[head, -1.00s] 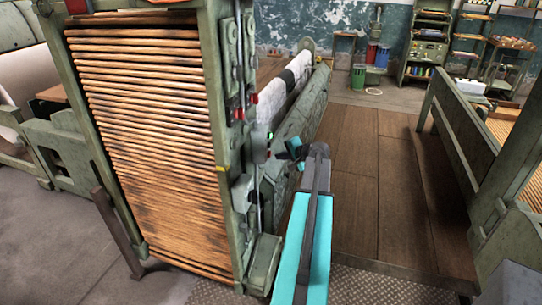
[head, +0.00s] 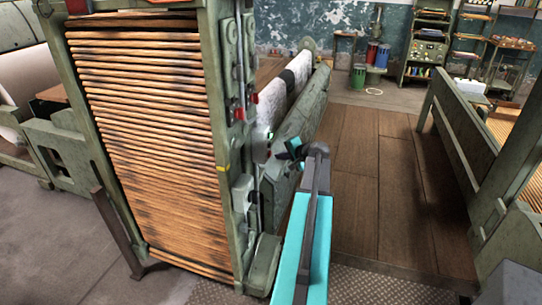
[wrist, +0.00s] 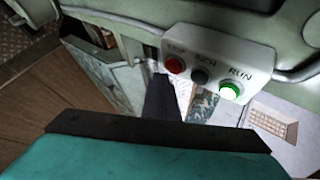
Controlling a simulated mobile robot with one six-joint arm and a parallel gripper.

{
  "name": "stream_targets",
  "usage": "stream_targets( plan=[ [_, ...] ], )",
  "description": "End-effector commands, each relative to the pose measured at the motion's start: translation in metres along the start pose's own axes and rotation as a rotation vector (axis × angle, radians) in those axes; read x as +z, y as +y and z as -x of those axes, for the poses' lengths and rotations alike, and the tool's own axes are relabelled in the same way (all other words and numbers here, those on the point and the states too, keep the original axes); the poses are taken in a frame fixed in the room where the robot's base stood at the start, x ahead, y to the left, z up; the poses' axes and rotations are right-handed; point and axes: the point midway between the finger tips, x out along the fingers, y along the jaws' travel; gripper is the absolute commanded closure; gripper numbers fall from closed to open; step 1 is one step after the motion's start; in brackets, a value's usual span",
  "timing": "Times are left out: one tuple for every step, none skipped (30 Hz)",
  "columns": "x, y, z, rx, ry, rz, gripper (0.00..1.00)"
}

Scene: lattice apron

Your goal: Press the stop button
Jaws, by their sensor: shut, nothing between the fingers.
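The grey button box (wrist: 218,58) on the machine frame fills the upper middle of the wrist view. It carries a red stop button (wrist: 174,65), a dark middle button (wrist: 201,76) and a glowing green run button (wrist: 229,91). My gripper (wrist: 164,98) shows as a dark finger shape just below and left of the red button; whether it touches is unclear. In the head view my gripper (head: 287,150) is shut and empty, close to the right side of the machine post, by the small box (head: 259,143).
A tall machine frame with orange-brown slats (head: 150,140) stands left of my arm. A wooden walkway (head: 365,190) lies open to the right, bounded by a green bench-like frame (head: 470,130). Colored bins (head: 375,55) and shelves stand at the back.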

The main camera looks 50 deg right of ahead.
Motion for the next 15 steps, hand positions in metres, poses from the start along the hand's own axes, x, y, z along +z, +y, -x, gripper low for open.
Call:
stream_targets(
  plan=[
    [0.0006, -0.0005, -0.001, 0.0, 0.0, 0.0, 1.0],
    [0.0009, -0.0008, -0.0016, 0.0, 0.0, 0.0, 1.0],
    [0.0015, -0.0013, -0.0024, 0.0, 0.0, 0.0, 1.0],
    [0.0019, -0.0017, -0.003, 0.0, 0.0, 0.001, 1.0],
    [0.0023, -0.0022, -0.0036, 0.0, 0.0, 0.001, 1.0],
    [0.0028, -0.0027, -0.0044, 0.0, 0.0, 0.001, 1.0],
    [0.003, -0.0031, -0.0049, 0.0, 0.0, 0.001, 1.0],
    [0.0033, -0.0034, -0.0052, 0.0, 0.0, 0.001, 1.0],
    [0.0035, -0.0038, -0.0056, 0.0, 0.0, 0.001, 1.0],
    [0.0037, -0.004, -0.0058, 0.0, 0.0, 0.001, 1.0],
    [0.0038, -0.0042, -0.0059, 0.0, 0.0, 0.0, 1.0],
    [0.0038, -0.0043, -0.0059, 0.0, 0.0, 0.0, 1.0],
    [0.0038, -0.0044, -0.0059, 0.0, 0.0, 0.0, 1.0],
    [0.0038, -0.0044, -0.0058, 0.0, 0.0, 0.0, 1.0],
    [0.0038, -0.0044, -0.0058, 0.0, 0.0, 0.0, 1.0]
  ],
)
